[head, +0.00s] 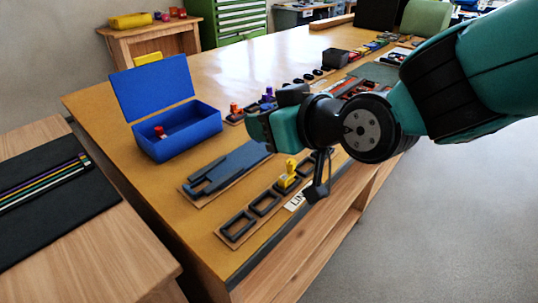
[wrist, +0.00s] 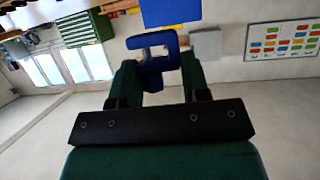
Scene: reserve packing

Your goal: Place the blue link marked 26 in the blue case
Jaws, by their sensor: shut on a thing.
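My gripper (wrist: 158,72) is shut on a blue link (wrist: 153,40) in the wrist view. The link is an angular, open-sided loop held between the two dark fingers, and no number on it is readable. In the head view my gripper (head: 258,128) is above the table, to the right of the blue case; the link is hidden there. The blue case (head: 182,143) stands on the table with its lid (head: 152,87) raised. A small red and white thing (head: 160,132) is inside it. The lid also seems to show as a blue patch in the wrist view (wrist: 170,12).
A board with dark grey links (head: 238,226) and a yellow piece (head: 289,176) lies at the table's front edge. A board with a blue-grey cutout piece (head: 230,170) lies before the case. Small orange and purple pieces (head: 236,110) stand right of it.

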